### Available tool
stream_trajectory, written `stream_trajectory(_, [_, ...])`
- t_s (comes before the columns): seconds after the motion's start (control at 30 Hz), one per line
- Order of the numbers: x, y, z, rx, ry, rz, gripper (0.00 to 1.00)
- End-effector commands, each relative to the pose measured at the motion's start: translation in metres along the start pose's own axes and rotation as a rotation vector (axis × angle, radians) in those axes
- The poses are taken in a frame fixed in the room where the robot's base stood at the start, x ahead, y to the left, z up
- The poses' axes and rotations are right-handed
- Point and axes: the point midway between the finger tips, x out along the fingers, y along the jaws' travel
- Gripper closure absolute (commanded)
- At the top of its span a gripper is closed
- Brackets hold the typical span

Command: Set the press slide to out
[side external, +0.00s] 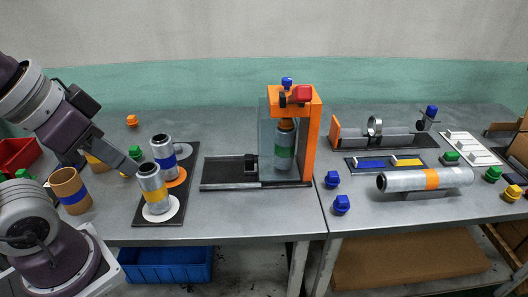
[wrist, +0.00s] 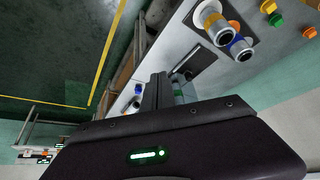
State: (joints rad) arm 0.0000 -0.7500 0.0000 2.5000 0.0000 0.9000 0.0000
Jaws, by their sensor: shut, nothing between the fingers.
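The orange press (side external: 312,140) stands at the middle of the bench, with a red part (side external: 301,94) and a blue knob on top. A dark slide track (side external: 222,176) runs out from its base to the left. A small black block (side external: 251,163) sits on the track just left of the press frame. A green-banded metal canister (side external: 284,152) stands upright inside the frame, behind a clear panel. My gripper (side external: 136,172) is left of the press, close to the yellow-banded canister; I cannot tell if they touch. Its fingers (wrist: 155,88) are shut and empty in the wrist view.
A yellow-banded canister (side external: 153,191) and a blue-banded canister (side external: 163,152) stand on a dark board between my gripper and the track. A tan cup (side external: 70,190) is at left. Blue knobs (side external: 341,205) and a lying orange-banded canister (side external: 425,180) are right of the press.

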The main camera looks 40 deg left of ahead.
Motion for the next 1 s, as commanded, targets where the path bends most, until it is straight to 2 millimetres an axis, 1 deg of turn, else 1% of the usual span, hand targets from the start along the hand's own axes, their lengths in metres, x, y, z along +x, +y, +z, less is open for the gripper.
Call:
stream_trajectory(0.03, [0.0,0.0,0.0,0.0,0.0,0.0,1.0])
stream_trajectory(0.1, [0.0,0.0,-0.002,-0.012,-0.003,0.002,0.86])
stream_trajectory(0.17, [0.002,0.002,-0.012,-0.073,-0.02,0.012,0.74])
stream_trajectory(0.2, [0.005,0.004,-0.025,-0.151,-0.04,0.025,0.67])
stream_trajectory(0.27, [0.015,0.005,-0.053,-0.325,-0.082,0.048,0.55])
stream_trajectory(0.3, [0.026,0.005,-0.076,-0.47,-0.116,0.061,0.51])
stream_trajectory(0.33, [0.037,0.003,-0.094,-0.588,-0.141,0.069,0.51])
stream_trajectory(0.37, [0.049,0.0,-0.112,-0.709,-0.167,0.075,0.51])
stream_trajectory(0.4, [0.068,-0.005,-0.135,-0.872,-0.199,0.078,0.51])
stream_trajectory(0.47, [0.104,-0.019,-0.166,-1.128,-0.25,0.073,0.51])
stream_trajectory(0.5, [0.132,-0.03,-0.184,-1.302,-0.283,0.062,0.51])
stream_trajectory(0.57, [0.178,-0.052,-0.205,-1.562,-0.326,0.036,0.51])
stream_trajectory(0.6, [0.208,-0.067,-0.213,-1.723,-0.351,0.015,0.51])
stream_trajectory(0.67, [0.248,-0.087,-0.22,-1.93,-0.379,-0.018,0.51])
stream_trajectory(0.7, [0.272,-0.099,-0.22,-2.046,-0.392,-0.039,0.51])
stream_trajectory(0.8, [0.318,-0.122,-0.217,-2.269,-0.414,-0.087,0.51])
stream_trajectory(0.9, [0.341,-0.134,-0.212,-2.38,-0.423,-0.114,0.51])
stream_trajectory(1.0, [0.356,-0.132,-0.209,-2.404,-0.426,-0.12,0.51])
